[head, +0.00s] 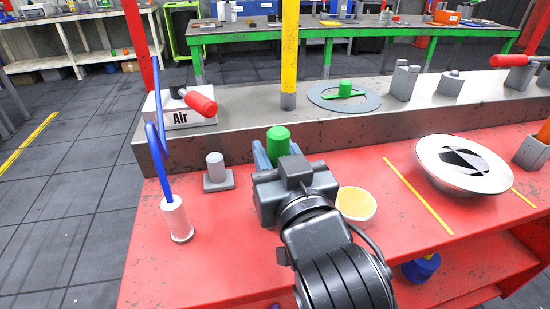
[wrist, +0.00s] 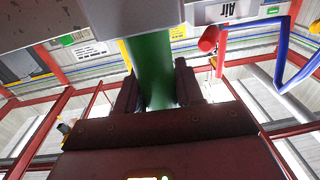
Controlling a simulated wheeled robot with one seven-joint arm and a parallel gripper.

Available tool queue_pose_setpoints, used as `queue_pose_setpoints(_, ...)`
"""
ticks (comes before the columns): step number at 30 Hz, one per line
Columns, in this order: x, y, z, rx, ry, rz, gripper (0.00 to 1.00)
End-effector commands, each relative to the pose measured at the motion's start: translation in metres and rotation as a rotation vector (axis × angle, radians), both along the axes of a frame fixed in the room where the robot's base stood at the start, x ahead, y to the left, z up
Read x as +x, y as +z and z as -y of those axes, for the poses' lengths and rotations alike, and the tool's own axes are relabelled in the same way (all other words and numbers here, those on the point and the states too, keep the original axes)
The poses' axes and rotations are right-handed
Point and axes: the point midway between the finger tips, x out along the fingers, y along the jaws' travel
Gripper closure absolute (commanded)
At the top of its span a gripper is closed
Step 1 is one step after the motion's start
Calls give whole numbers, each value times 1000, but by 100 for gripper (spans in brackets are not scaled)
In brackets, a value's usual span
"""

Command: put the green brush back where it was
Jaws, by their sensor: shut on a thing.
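The green brush (head: 278,139) stands up between the fingers of my gripper (head: 278,155), with its rounded green end showing above them. In the wrist view the green brush (wrist: 153,70) runs between the two dark fingers (wrist: 158,88), which are shut on it. My gripper is over the red bench, close to the front edge of the raised grey ledge. A white round tub with yellow contents (head: 356,204) is just right of my gripper. The brush's lower end is hidden behind my gripper in the head view.
A grey block with a peg (head: 217,172) and a white cylinder with a blue hose (head: 176,218) stand left. The ledge (head: 232,129) carries an Air box (head: 180,110), a yellow post (head: 289,55) and a disc with a green knob (head: 320,97). A silver dish (head: 430,155) is right.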

Motion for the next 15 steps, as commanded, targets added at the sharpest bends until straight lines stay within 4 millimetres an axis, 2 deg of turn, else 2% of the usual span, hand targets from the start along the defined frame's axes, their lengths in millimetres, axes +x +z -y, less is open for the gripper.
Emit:
queue_pose_setpoints(1,1,-14,0,-12,-1,-28,94)
queue_pose_setpoints(2,1,-15,0,-12,-1,-30,94)
queue_pose_setpoints(3,1,-16,0,-13,-1,-31,99)
queue_pose_setpoints(5,1,-17,0,-14,-1,-34,99)
queue_pose_setpoints(6,1,-18,0,-15,-1,-35,61)
queue_pose_setpoints(13,0,-14,0,-11,-1,-27,39)
queue_pose_setpoints(15,1,-13,0,-11,-1,-26,38)
